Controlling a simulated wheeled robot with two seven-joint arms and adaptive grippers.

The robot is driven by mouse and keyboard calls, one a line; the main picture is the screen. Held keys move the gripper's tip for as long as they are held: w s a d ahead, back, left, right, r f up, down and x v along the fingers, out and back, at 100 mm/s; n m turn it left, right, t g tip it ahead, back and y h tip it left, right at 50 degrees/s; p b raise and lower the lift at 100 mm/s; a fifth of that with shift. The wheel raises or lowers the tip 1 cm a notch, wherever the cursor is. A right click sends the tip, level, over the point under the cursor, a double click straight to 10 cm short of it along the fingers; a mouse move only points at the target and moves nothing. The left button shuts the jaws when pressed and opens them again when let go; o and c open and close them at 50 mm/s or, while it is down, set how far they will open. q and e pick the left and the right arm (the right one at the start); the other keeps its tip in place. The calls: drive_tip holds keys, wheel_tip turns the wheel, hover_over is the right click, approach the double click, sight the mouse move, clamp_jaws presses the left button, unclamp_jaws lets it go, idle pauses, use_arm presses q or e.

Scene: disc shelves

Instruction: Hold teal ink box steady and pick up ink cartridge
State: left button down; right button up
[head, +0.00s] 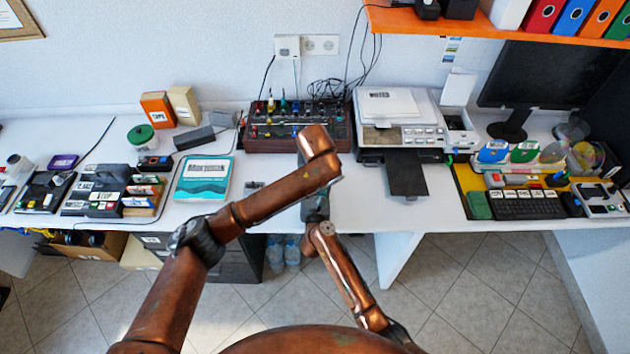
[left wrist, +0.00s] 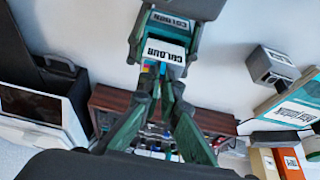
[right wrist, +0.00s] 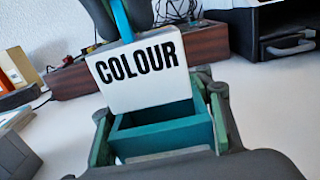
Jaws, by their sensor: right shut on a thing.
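My right gripper (right wrist: 158,135) is shut on the teal ink box (right wrist: 165,132), with one finger on each side. The box's open top faces up in the right wrist view. A white piece lettered COLOUR (right wrist: 142,72) stands up at the box's far side, with a teal strip (right wrist: 121,18) above it. The fingers of my left gripper (left wrist: 162,92) are on either side of this strip; whether they press on it is unclear. In the left wrist view, the ink cartridge's coloured squares (left wrist: 160,70) show between the fingertips. My arms hide the box and cartridge in the head view.
The white desk (head: 370,213) lies below and around my grippers. A wood-sided panel of knobs and plugs (head: 296,130) and a printer (head: 400,125) stand behind. A teal-and-white pack (head: 203,178) lies to the left. The desk's front edge is close.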

use_arm(q)
wheel_tip(320, 180, up, 5)
drive_tip(key=shift+r, duration=0.2)
use_arm(e)
drive_tip(key=o, duration=1.6)
drive_tip(key=shift+o, duration=0.2)
drive_tip(key=s, duration=1.2)
